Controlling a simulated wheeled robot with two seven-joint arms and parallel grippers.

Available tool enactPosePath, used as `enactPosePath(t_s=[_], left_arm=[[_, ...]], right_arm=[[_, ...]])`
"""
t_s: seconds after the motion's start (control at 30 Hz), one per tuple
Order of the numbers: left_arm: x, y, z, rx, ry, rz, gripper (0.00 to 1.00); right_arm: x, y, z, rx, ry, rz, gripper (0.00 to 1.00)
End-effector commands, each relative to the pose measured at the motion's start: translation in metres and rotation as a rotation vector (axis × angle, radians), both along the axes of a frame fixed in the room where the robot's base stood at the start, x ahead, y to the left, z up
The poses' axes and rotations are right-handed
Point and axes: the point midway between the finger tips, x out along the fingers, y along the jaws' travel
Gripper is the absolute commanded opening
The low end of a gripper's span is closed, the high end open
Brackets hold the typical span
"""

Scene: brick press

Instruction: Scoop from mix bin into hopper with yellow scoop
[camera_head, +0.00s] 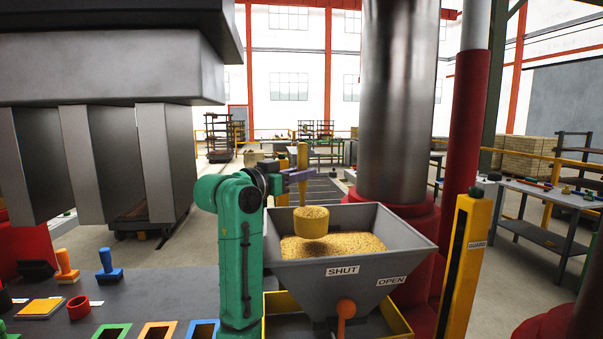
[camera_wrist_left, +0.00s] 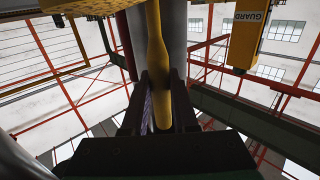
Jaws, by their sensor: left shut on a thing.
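The yellow scoop (camera_head: 311,221) hangs upright over the grey hopper (camera_head: 345,270), its cup filled with grainy tan mix. My left gripper (camera_head: 301,175) is shut on the scoop's upright handle. In the left wrist view the yellow handle (camera_wrist_left: 158,50) runs between the fingers of my left gripper (camera_wrist_left: 160,105). Tan mix (camera_head: 350,243) lies inside the hopper, below and behind the cup. The hopper front carries the labels SHUT and OPEN, and an orange lever (camera_head: 346,309) sits below SHUT. I cannot pick out the mix bin. My right gripper is not in view.
A yellow GUARD post (camera_head: 464,265) stands right of the hopper. A large metal column (camera_head: 398,100) rises behind it. Press blocks (camera_head: 90,160) hang at the left. Colored stamps and frames lie on the dark bench (camera_head: 150,290) at lower left.

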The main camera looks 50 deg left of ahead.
Motion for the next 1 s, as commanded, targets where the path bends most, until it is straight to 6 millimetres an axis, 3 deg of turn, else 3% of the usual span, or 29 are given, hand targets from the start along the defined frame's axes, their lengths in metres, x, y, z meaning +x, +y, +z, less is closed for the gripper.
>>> enactPosePath(t_s=[0.43,0.8,1.0], left_arm=[[0.009,-0.017,0.014,0.177,0.101,0.001,0.00],[0.023,-0.040,0.029,0.431,0.251,0.000,0.00],[0.033,-0.056,0.026,0.586,0.343,0.000,0.00]], right_arm=[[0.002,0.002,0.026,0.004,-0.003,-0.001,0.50],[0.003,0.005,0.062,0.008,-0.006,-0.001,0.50],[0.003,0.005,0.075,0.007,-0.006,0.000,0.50]])
